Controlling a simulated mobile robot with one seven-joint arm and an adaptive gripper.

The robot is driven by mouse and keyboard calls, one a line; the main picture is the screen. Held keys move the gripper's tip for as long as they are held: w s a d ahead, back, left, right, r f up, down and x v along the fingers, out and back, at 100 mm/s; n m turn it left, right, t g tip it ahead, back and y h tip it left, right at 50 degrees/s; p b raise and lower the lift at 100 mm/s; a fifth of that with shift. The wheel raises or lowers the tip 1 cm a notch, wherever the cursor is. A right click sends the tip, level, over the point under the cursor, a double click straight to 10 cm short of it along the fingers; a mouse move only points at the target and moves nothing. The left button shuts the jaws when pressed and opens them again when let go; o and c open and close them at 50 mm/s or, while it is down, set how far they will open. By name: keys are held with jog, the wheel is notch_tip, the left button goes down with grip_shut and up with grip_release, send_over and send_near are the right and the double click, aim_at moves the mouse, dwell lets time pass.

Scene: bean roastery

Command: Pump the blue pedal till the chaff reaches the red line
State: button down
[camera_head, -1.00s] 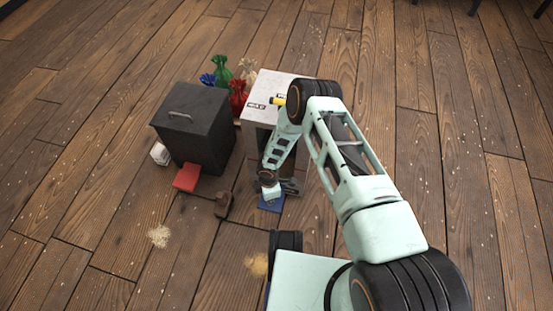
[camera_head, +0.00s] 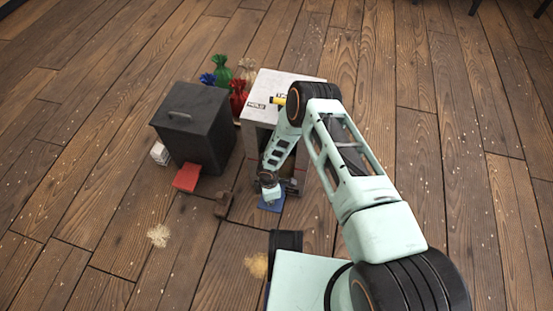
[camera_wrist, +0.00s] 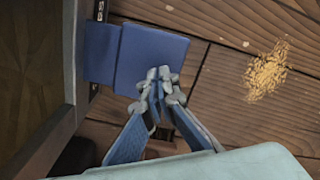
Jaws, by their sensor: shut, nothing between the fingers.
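The blue pedal (camera_head: 271,203) sticks out low at the front of a grey-white machine (camera_head: 258,113). It fills the upper middle of the wrist view (camera_wrist: 150,50). My gripper (camera_wrist: 158,80) is shut and empty, with its fingertips over the pedal's near edge. In the head view my gripper (camera_head: 269,196) points down at the pedal and partly covers it. I cannot tell whether the fingertips touch it.
A dark bin (camera_head: 195,130) with a red pedal (camera_head: 187,177) stands left of the machine. A small brown object (camera_head: 223,204) lies between the pedals. Tied sacks (camera_head: 238,97) stand behind. Chaff piles (camera_head: 158,236) lie on the floor, which is open at right.

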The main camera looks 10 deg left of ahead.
jog(key=shift+f+b, duration=0.3)
jog(key=shift+f, duration=1.85)
jog(key=shift+s+f, duration=0.1)
jog(key=shift+f, duration=0.05)
notch_tip(320, 180, up, 9)
jog(key=p, duration=0.6)
dwell(0.7)
